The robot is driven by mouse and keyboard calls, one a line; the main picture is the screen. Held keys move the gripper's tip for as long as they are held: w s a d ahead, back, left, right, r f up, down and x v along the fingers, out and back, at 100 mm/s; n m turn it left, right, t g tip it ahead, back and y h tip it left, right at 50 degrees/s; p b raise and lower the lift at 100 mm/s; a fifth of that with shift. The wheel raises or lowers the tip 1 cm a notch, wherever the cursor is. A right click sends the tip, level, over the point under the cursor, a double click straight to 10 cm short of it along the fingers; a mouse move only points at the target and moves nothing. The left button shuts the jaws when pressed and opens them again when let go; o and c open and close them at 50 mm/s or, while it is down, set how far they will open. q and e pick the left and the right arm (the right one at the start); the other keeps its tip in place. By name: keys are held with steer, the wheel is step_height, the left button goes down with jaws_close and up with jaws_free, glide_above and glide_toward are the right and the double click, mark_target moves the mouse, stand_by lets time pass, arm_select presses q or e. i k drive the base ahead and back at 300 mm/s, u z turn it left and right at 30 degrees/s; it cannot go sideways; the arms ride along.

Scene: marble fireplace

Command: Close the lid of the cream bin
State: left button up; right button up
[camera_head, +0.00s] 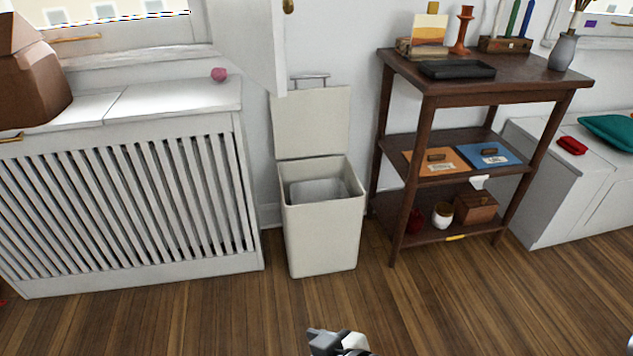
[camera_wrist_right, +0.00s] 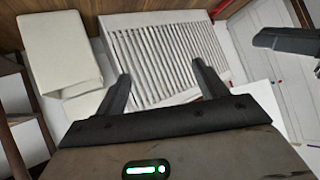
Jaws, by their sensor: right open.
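The cream bin (camera_head: 322,235) stands on the wooden floor between the radiator cover and the dark shelf unit. Its lid (camera_head: 312,122) is open and stands upright at the back, with a metal bar handle on top. A grey inner liner shows inside the bin. The bin also appears in the right wrist view (camera_wrist_right: 60,55), in a turned-over picture. My right gripper (camera_wrist_right: 161,70) is open and empty, its two dark fingers spread, apart from the bin. A dark part that looks like my left gripper (camera_wrist_right: 285,40) shows at the right of that view; its jaws are unclear.
A white slatted radiator cover (camera_head: 130,205) is left of the bin, with a pink ball (camera_head: 219,74) on top. The dark shelf unit (camera_head: 428,140) stands close on the right, holding several items.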

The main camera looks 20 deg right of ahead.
mark_target(314, 121)
steer(key=z, duration=2.35)
steer(key=i, duration=1.45)
steer(key=u, duration=1.25)
